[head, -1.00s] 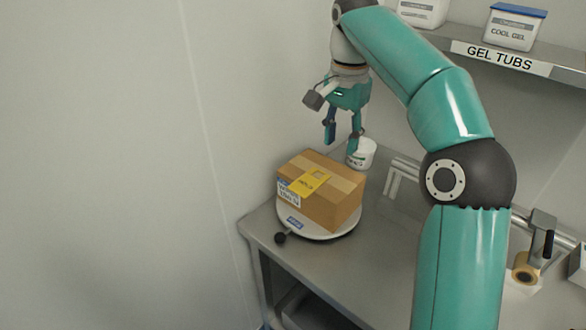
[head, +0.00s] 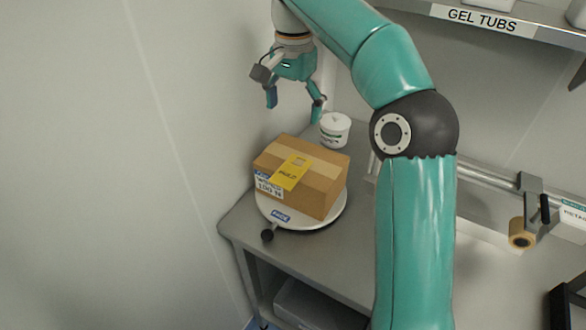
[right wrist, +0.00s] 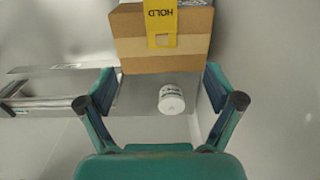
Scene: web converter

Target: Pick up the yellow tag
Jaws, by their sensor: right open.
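The yellow tag (head: 291,172), marked HOLD, lies over the top and front edge of a brown cardboard box (head: 322,192). The box sits on a round white turntable (head: 328,218) on the grey bench. In the right wrist view the tag (right wrist: 160,22) hangs over the box (right wrist: 190,48) at the top of the picture. My right gripper (head: 294,106) is open and empty, above and behind the box, apart from the tag. Its two fingers (right wrist: 162,88) show spread in the right wrist view. My left gripper is not in view.
A white tub (head: 335,130) stands on the bench behind the box; it also shows between my fingers in the right wrist view (right wrist: 171,100). A shelf labelled GEL TUBS (head: 483,19) hangs above. A tape roll (head: 522,233) is at right. A wall borders the left.

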